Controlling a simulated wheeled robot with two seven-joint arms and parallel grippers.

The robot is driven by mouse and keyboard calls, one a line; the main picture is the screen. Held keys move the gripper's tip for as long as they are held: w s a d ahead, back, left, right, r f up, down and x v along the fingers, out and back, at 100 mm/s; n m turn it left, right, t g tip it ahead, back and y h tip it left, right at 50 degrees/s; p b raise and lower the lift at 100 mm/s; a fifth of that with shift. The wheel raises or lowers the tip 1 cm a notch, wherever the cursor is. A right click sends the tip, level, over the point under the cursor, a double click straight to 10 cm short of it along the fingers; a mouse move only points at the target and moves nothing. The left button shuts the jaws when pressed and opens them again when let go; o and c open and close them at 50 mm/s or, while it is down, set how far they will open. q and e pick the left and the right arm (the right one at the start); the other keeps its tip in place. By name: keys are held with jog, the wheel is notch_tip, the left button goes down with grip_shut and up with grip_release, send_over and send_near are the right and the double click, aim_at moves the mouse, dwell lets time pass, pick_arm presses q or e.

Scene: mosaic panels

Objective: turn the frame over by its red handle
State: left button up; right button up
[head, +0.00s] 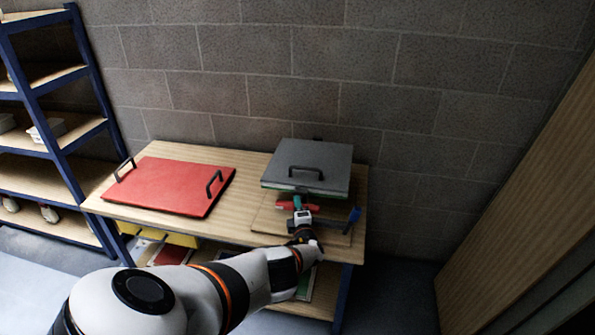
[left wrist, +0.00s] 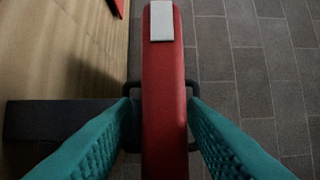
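The red handle (head: 284,204) shows at the right part of the table, just in front of the grey panel. In the left wrist view it is a long red bar (left wrist: 164,110) with a pale block near its far end. My left gripper (head: 299,204) is over the handle; in the left wrist view its teal fingers (left wrist: 161,108) stand on both sides of the bar, with a narrow gap at the left. A black loop shows beside the bar. Which board the handle belongs to is hard to tell. My right gripper is not in view.
The wooden table (head: 250,166) holds a red panel (head: 170,185) with two black handles and a grey panel (head: 308,162) with one. A flat wooden board (head: 267,217) lies near my left gripper. A dark bar with a blue end (head: 354,215) is beside it. A shelf (head: 62,140) stands left.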

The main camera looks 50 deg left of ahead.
pick_arm(q)
jog(key=shift+o, duration=0.2)
jog(key=shift+r, duration=0.1)
jog(key=shift+s+d+r+p, duration=0.1)
jog(key=shift+d+p, duration=0.2)
jog(key=shift+p, duration=0.15)
jog(key=p+v, duration=0.7)
jog(key=v, duration=0.4)
jog(key=shift+s+d+f, duration=0.1)
jog(key=shift+s+f, duration=0.1)
jog(key=shift+f, duration=0.1)
